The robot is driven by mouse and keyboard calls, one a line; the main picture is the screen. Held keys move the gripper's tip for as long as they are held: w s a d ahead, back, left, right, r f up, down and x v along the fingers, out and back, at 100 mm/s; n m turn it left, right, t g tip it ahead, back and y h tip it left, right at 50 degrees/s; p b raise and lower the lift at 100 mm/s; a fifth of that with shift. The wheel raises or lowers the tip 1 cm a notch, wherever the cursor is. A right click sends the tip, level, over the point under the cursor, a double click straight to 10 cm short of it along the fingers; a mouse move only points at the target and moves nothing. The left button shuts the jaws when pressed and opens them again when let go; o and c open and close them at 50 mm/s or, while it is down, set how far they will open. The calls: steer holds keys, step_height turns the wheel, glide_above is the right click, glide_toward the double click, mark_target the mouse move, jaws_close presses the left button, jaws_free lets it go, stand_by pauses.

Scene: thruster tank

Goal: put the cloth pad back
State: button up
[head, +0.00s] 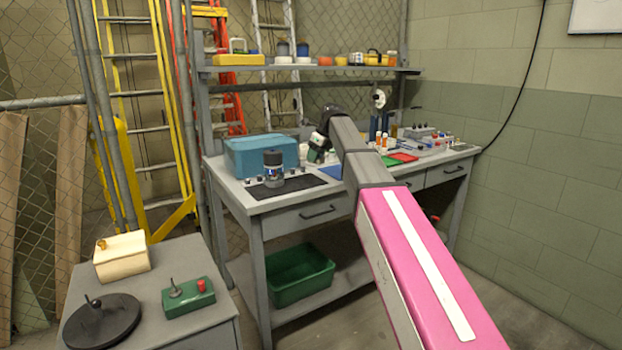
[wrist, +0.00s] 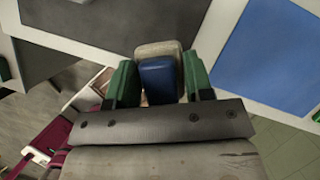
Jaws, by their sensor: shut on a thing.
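My gripper (wrist: 158,76) shows two green fingers in the wrist view, shut on a small blue block with a pale, rounded pad (wrist: 158,49) at its far end. This looks like the cloth pad. In the head view my gripper (head: 319,146) is above the workbench, beside the teal box, and the held pad cannot be made out clearly. A flat blue mat (wrist: 272,55) lies to the right of the fingers in the wrist view. The same blue mat (head: 329,173) is partly hidden by my arm in the head view.
A grey side table (head: 197,325) stands at front left. A green bin (head: 300,277) sits on the lower shelf.

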mark_target(307, 179)
steer(key=shift+w+a+r+m, duration=0.5)
steer(key=shift+w+a+r, duration=0.45)
steer(key=shift+w, duration=0.1)
step_height(307, 179, down, 10)
steer(key=shift+a+r, duration=0.1)
steer(key=o, duration=0.8)
steer(key=v, duration=1.2)
steer(key=shift+s+a, duration=0.1)
steer(key=shift+s, duration=0.05)
